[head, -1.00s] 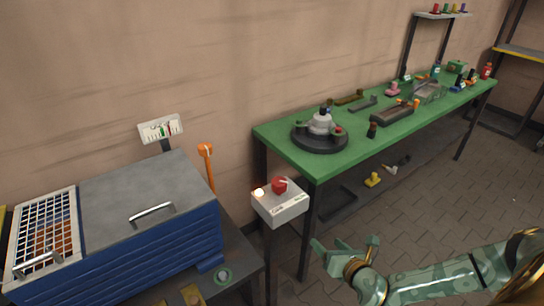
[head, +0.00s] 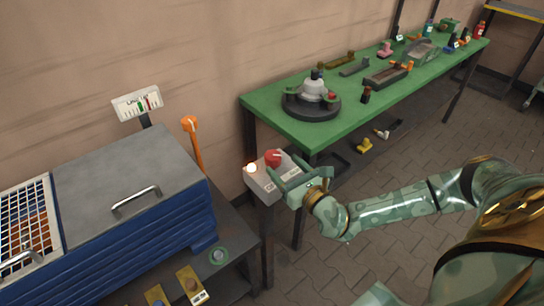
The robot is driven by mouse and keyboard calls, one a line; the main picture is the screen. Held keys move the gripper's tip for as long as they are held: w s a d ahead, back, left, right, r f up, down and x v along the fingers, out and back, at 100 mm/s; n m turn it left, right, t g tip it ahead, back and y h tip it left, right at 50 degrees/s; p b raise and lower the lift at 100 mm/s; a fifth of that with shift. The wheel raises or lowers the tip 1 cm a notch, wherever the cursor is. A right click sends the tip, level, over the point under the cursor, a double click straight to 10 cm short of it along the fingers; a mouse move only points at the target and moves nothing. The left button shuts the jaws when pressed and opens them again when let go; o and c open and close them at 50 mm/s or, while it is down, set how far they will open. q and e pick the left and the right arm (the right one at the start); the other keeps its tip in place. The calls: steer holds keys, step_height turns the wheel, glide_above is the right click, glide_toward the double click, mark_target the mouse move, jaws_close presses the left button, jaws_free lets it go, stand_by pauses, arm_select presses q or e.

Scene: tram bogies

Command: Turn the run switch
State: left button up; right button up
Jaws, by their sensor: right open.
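The run switch is a red knob (head: 273,157) on top of a pale grey box (head: 257,184) on a dark post. A small lamp (head: 251,168) glows at the box's left corner. Lettering on the front of the box is partly covered by my gripper. My right gripper (head: 283,178) is open and empty, with its fingers reaching left over the front right of the box, just below the knob in the picture. I cannot tell whether a finger touches the box or the knob. My left gripper is not in view.
A green workbench (head: 270,113) with a round dark fixture (head: 311,106) and several parts stands behind. A blue cabinet (head: 120,250) with a handled grey lid fills the left. An orange lever (head: 191,135) and a gauge (head: 138,103) stand behind it. Tiled floor is open at the right.

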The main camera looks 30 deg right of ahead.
mark_target(278, 160)
steer(key=w+b, duration=0.1)
steer(key=w, duration=0.5)
steer(key=shift+w, duration=0.2)
steer(key=c, duration=1)
